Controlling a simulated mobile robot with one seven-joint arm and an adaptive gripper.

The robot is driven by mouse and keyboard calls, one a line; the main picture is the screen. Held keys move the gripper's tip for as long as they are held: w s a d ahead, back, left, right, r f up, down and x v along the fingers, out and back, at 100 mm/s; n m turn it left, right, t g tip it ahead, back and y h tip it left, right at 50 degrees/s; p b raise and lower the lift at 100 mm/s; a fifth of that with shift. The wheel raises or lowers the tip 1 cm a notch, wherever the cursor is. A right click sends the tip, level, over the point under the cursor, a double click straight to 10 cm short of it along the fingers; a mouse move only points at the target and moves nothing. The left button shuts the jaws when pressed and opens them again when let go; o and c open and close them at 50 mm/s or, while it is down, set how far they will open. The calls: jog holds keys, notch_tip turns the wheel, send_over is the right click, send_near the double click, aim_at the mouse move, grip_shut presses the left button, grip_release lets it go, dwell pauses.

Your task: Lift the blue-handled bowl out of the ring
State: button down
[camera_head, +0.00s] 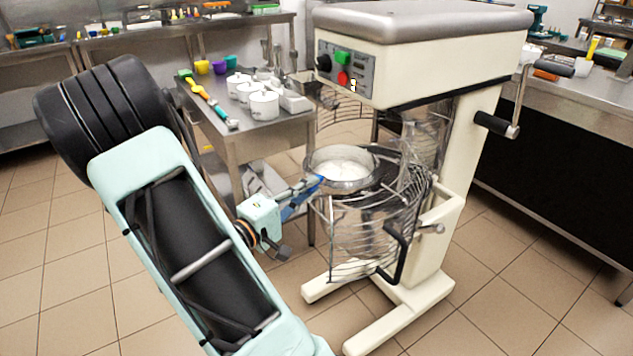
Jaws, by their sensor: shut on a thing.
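The bowl (350,185) is round and metallic, with white contents (345,167). It looks about level, at the upper left of the mixer's wire cage (350,240). Its blue handle (318,180) points left toward my arm. My gripper (305,190) is shut on this handle, and the fingers partly cover it. The dark ring (385,178) shows just right of and below the bowl, inside the top of the cage. I cannot tell whether the bowl's underside is clear of the ring.
The cream mixer (425,60) stands close behind, its head overhanging the bowl. A steel table (240,130) with white pots (264,106) stands behind left. Tiled floor is open at front right.

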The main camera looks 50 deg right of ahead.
jog(key=w+a+r, duration=0.1)
jog(key=a, duration=1)
jog(key=w+a+r+p, duration=0.1)
jog(key=w+a, duration=0.1)
jog(key=a, duration=0.9)
jog(key=shift+a, duration=0.15)
dwell(0.6)
